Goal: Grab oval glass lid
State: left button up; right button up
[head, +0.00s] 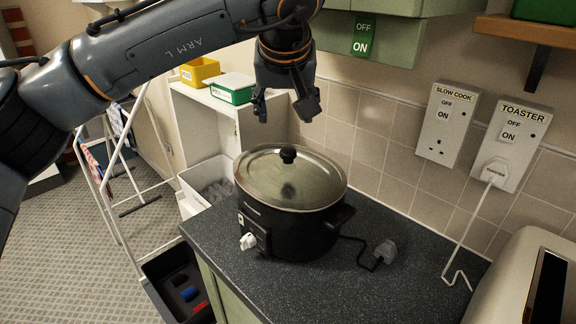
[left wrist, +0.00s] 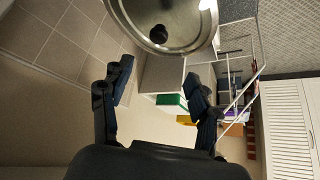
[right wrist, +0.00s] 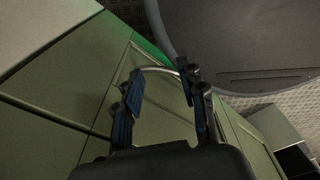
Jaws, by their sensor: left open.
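The oval glass lid (head: 262,181) sits on the black slow cooker (head: 300,233) on the dark worktop. The lid has a metal rim and a black knob (head: 288,154) at its middle. My left gripper (head: 290,113) is open and empty, pointing down above and apart from the knob. In the left wrist view, the lid (left wrist: 188,33) with its knob shows at the top, beyond the open fingers (left wrist: 160,85). My right gripper (right wrist: 155,85) is open and empty in the right wrist view, in front of green cupboard doors. It does not show in the head view.
A plug (head: 385,251) lies on the worktop (head: 330,290) right of the cooker. A toaster (head: 525,280) stands at the right edge. Wall sockets (head: 441,124) are on the tiled wall. A white shelf unit (head: 205,112) and a drying rack (head: 100,190) stand at the left.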

pick_arm(q)
jog(key=p, duration=0.1)
send_near(288, 150)
jog(key=x, duration=0.3)
jog(key=shift+w+a, duration=0.2)
jog(key=shift+w, duration=0.05)
jog(key=shift+w+d+f+p, duration=0.1)
jog(key=shift+w+f+p, duration=0.15)
jog(key=shift+f+p, duration=0.35)
jog(key=p+x, duration=0.1)
jog(key=x, duration=0.2)
jog(key=shift+w+d+f, duration=0.1)
jog(key=shift+d+f, duration=0.05)
jog(key=shift+f, duration=0.15)
jog(key=shift+w+f, duration=0.15)
jog(key=shift+f, duration=0.15)
grip_shut()
jog(key=shift+r, duration=0.1)
